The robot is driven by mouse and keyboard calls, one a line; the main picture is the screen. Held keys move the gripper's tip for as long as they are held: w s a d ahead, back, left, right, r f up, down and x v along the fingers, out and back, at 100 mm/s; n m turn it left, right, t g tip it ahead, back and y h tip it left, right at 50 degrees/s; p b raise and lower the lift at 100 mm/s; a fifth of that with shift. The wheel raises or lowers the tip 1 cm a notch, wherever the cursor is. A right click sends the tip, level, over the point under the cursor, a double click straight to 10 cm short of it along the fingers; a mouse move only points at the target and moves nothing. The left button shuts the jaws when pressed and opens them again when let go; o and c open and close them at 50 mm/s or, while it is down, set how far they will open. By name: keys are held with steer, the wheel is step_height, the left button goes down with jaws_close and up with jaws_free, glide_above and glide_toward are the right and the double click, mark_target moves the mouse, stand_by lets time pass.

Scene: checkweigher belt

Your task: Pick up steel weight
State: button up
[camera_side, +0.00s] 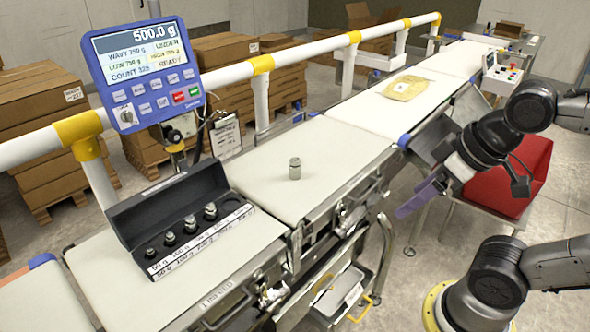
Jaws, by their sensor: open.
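A small steel weight (295,168) stands upright by itself on the pale weighing belt (258,158) in the middle of the picture. More steel weights (210,211) sit in a row of slots in an open black case (172,198) at the lower left. The blue display (145,70) reads 500.0 g. My gripper (408,206) hangs right of the belt, off its edge and well away from the lone weight. It is open, and nothing shows between its purple fingers, though their gap is hard to see from here.
A white guard rail with yellow joints (262,64) runs behind the belts. A yellowish packet (406,87) lies on the far belt. A red bin (520,178) stands behind my gripper. A clipboard (225,136) hangs near the display post. The belt around the lone weight is clear.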

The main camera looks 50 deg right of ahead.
steer(key=w+r+n, duration=0.8)
steer(key=r+n, duration=0.1)
steer(key=r, duration=0.1)
steer(key=w+d+r+n+g, duration=0.1)
steer(key=w+d+r+n, duration=0.2)
steer(key=w, duration=0.6)
steer(key=n+g, duration=0.3)
steer(key=n, duration=0.1)
glide_above(296, 160)
steer(key=a, duration=0.1)
step_height(296, 160, down, 16)
steer(key=shift+g, duration=0.5)
steer(key=f, duration=1)
steer(key=shift+d+f, duration=0.3)
steer(key=shift+w+d+f, duration=0.1)
steer(key=shift+d+f, duration=0.05)
steer(key=shift+f, duration=1.3)
steer(key=shift+w+d+f, duration=0.1)
steer(key=shift+f, duration=1.35)
